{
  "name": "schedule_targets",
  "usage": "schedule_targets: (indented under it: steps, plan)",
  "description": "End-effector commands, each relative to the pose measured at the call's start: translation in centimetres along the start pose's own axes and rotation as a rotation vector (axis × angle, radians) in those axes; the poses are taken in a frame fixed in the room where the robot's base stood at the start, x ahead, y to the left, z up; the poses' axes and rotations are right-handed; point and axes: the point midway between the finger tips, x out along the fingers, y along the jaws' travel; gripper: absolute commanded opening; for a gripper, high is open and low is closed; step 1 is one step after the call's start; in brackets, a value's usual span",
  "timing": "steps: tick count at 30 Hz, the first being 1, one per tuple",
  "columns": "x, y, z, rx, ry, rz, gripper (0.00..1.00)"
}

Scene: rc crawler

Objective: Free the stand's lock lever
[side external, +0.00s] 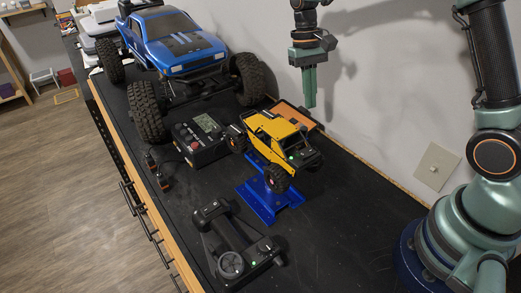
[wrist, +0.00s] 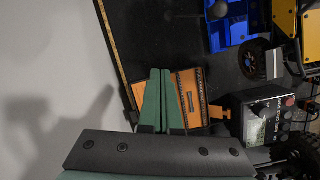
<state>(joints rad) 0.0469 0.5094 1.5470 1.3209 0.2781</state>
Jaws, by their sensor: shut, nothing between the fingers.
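My gripper (side external: 309,90) is shut and empty. It points down in the air near the wall, above and behind the stand, clear of it. In the wrist view its green fingers (wrist: 160,76) lie together over an orange-brown panel. The blue stand (side external: 262,207) is on the black bench under the small yellow crawler (side external: 273,133). No lever can be made out in the side view.
The orange-brown panel (side external: 297,117) lies behind the crawler. A black box with a display (side external: 200,142) stands to its left, with the large blue truck (side external: 175,45) further back. A radio transmitter (side external: 235,245) lies in front. The bench right of the stand is clear.

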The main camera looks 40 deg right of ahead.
Motion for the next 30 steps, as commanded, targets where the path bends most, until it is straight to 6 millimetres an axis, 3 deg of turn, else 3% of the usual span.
schedule_targets:
  steps: [8,23,30]
  plan:
    - [0.9,0.0,0.1,-0.001,-0.002,0.001,0.0]
    - [10.1,-0.6,0.3,-0.001,-0.002,0.005,0.0]
    - [10.6,-0.7,2.9,-0.001,0.007,0.008,0.0]
